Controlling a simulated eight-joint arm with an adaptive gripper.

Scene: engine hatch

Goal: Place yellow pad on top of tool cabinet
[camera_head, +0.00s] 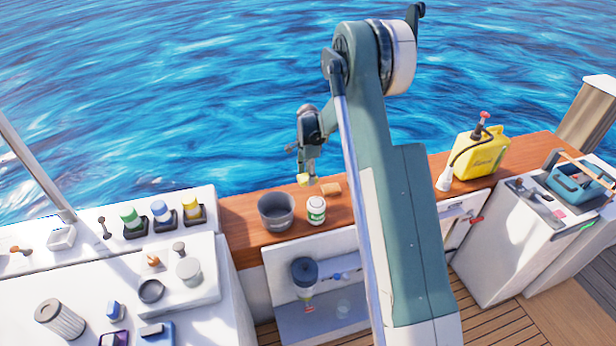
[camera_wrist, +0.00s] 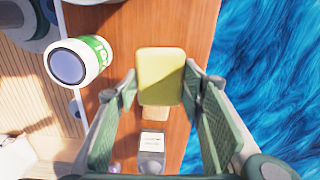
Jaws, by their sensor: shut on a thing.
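The yellow pad (camera_wrist: 160,70) is a small rounded block between my fingertips in the wrist view. My gripper (camera_wrist: 161,84) is shut on it. In the head view my gripper (camera_head: 307,179) hangs over the wooden counter, with the pad (camera_head: 302,181) small at its tip, apparently above the surface. A white cabinet (camera_head: 498,262) stands at the right with tools on its top; it looks like the tool cabinet. My arm crosses the view between the pad and this cabinet.
A grey bucket (camera_head: 276,212), a white-and-green can (camera_head: 316,211) and a tan block (camera_head: 331,189) stand near my gripper. A yellow jerry can (camera_head: 481,154) is on the counter's right. A blue tool box (camera_head: 572,184) occupies part of the right-hand top. Water lies behind.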

